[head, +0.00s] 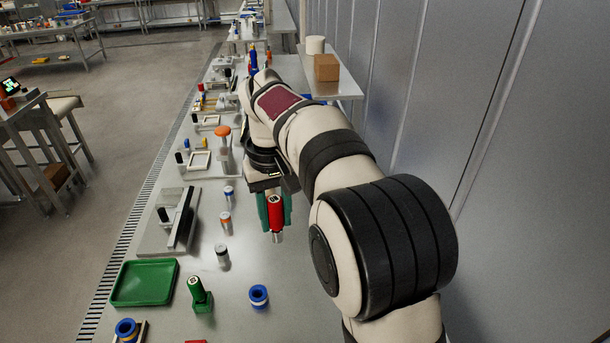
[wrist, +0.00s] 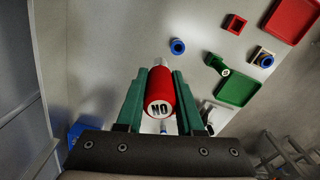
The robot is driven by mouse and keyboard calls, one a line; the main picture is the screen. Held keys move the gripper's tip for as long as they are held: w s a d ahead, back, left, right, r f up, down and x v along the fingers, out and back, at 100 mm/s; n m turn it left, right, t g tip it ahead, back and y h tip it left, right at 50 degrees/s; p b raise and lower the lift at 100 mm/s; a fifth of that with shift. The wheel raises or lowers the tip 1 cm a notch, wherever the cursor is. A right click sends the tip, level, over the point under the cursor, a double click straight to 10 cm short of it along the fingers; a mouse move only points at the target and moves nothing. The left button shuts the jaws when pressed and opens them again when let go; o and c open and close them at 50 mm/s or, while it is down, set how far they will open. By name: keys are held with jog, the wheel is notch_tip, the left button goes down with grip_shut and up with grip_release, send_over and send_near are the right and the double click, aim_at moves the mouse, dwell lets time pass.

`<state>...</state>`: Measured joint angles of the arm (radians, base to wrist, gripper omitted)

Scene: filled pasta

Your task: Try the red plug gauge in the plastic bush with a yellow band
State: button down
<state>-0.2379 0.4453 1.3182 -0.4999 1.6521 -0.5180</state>
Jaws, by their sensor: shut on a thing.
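My gripper (head: 274,212) has green fingers and is shut on the red plug gauge (head: 276,214). The gauge is held above the bench, with a bright metal pin pointing down. In the wrist view its red end (wrist: 160,108), marked "NO", lies between the fingers (wrist: 160,95). A blue bush (head: 258,296) stands alone on the bench and also shows in the wrist view (wrist: 177,46). Another blue bush (head: 126,328) sits at the lower left on a small block, with some yellow showing there; it also shows in the wrist view (wrist: 264,58). I cannot tell which bush has the yellow band.
A red tray (wrist: 292,20) and a red square piece (wrist: 235,24) show in the wrist view. A wall (head: 530,170) rises on the right.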

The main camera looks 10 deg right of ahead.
jog(key=w+a+f+n, duration=0.15)
jog(key=a+f, duration=0.25)
jog(key=a, duration=0.7)
jog(key=a+f+n, duration=0.3)
jog(key=a+f, duration=0.2)
jog(key=a, duration=0.5)
jog(key=s+a+f+n, duration=0.2)
jog(key=s+a+f, duration=0.2)
jog(key=a, duration=0.3)
jog(key=s+a+f+n, duration=0.1)
jog(key=s+a+f, duration=0.2)
jog(key=a, duration=0.4)
jog(key=shift+s+f+n, duration=0.35)
jog(key=shift+s+f, duration=0.05)
jog(key=shift+f, duration=0.1)
jog(key=shift+f, duration=0.75)
jog(key=shift+f, duration=1.3)
jog(key=shift+r, duration=0.1)
